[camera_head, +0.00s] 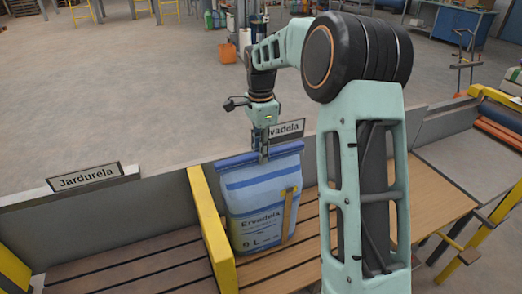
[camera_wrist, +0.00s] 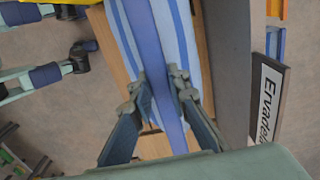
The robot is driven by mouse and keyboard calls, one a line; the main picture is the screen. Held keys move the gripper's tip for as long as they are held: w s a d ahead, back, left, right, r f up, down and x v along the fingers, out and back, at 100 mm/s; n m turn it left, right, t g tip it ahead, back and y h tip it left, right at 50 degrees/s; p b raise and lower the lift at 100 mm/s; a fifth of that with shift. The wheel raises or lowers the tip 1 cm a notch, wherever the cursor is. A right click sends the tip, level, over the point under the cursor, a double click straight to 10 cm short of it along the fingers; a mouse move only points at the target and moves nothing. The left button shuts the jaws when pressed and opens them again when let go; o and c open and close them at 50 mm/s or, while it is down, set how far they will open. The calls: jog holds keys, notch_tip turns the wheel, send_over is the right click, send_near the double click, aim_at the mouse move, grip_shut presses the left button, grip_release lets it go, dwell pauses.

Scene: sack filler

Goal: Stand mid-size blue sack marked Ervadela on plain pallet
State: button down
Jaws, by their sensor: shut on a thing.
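A blue and white sack (camera_head: 262,205) printed Ervadela and 9 L stands upright on the slatted wooden pallet (camera_head: 306,219), right of a yellow divider. My gripper (camera_head: 262,150) is above the sack and shut on its rolled blue top edge. In the wrist view, the two fingers of my gripper (camera_wrist: 160,95) pinch the blue top strip of the sack (camera_wrist: 150,45) from both sides. The sack's base seems to rest on the slats, but I cannot tell whether it bears its full weight.
A yellow divider (camera_head: 212,230) stands close at the sack's left. The Jardurela bay (camera_head: 120,268) beyond it is empty. A grey back wall carries the Jardurela sign (camera_head: 84,177) and the Ervadela sign (camera_head: 288,129), partly hidden by my arm. A wooden surface (camera_head: 430,195) lies to the right.

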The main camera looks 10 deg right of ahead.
jog(key=c, duration=1.9)
grip_release()
jog(key=shift+r, duration=0.1)
jog(key=shift+c, duration=0.2)
jog(key=shift+o, duration=0.9)
jog(key=shift+s+f, duration=0.1)
jog(key=shift+f, duration=0.1)
notch_tip(320, 180, up, 12)
jog(key=shift+r, duration=0.1)
